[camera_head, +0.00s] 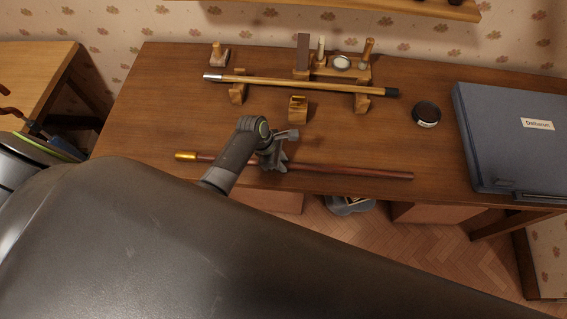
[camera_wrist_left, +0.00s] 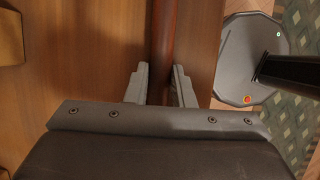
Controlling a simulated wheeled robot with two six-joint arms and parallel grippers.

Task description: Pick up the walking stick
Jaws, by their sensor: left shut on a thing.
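The dark red-brown walking stick (camera_head: 345,172) with a brass end lies lengthwise near the front edge of the brown desk (camera_head: 150,110). My left gripper (camera_head: 273,163) is at the stick, left of its middle. In the left wrist view the stick (camera_wrist_left: 163,40) runs between the two fingers of my left gripper (camera_wrist_left: 160,88), which is shut on it. Whether the stick is lifted off the desk is hard to tell. My right gripper is not in view.
Behind, a lighter stick (camera_head: 300,84) with a silver tip rests on wooden holders. A small wooden block (camera_head: 298,109) stands between the two sticks. A round dark tin (camera_head: 426,114) and a blue case (camera_head: 515,140) are at the right.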

